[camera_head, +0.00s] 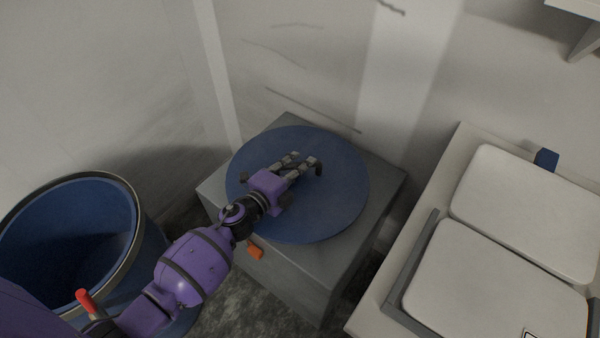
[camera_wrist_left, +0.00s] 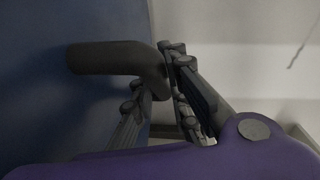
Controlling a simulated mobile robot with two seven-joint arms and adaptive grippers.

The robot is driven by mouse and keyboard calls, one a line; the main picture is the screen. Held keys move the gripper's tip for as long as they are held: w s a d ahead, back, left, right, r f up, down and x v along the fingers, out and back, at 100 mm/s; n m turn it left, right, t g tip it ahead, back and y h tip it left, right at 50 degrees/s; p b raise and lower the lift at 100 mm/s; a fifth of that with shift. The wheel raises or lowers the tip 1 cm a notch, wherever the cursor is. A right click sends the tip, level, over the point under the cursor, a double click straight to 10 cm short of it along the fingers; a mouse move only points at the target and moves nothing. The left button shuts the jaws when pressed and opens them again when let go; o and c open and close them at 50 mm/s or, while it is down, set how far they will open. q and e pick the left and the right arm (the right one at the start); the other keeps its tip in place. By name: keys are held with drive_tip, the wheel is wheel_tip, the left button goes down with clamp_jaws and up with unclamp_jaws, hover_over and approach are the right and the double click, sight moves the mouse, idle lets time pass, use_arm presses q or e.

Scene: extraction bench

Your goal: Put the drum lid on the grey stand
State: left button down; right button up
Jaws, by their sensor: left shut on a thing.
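The drum lid (camera_head: 338,190) is a flat dark blue disc, lying level over the top of the grey stand (camera_head: 387,176). I cannot tell whether it rests on the stand or hovers just above it. My left gripper (camera_head: 303,166) reaches over the lid from the lower left and is shut on its dark curved handle (camera_head: 319,169). In the left wrist view, the handle (camera_wrist_left: 112,58) passes to the fingers of my left gripper (camera_wrist_left: 165,100), beside the blue lid face (camera_wrist_left: 35,95). My right gripper is not in view.
An open blue drum (camera_head: 70,235) with a metal rim stands at the left. A pale bench (camera_head: 455,170) with white lidded boxes (camera_head: 495,285) is at the right. The wall is close behind the stand. An orange piece (camera_head: 254,252) shows near the stand's front left edge.

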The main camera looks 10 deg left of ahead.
use_arm(q)
drive_tip(key=shift+w+f, duration=0.1)
drive_tip(key=shift+w, duration=0.15)
drive_tip(key=shift+f+b, duration=0.8)
drive_tip(key=shift+f, duration=0.75)
drive_tip(key=shift+r, duration=0.1)
drive_tip(key=c, duration=2.1)
unclamp_jaws()
drive_tip(key=shift+f, duration=0.25)
drive_tip(key=o, duration=0.4)
drive_tip(key=v, duration=1.2)
drive_tip(key=shift+a+r, duration=0.1)
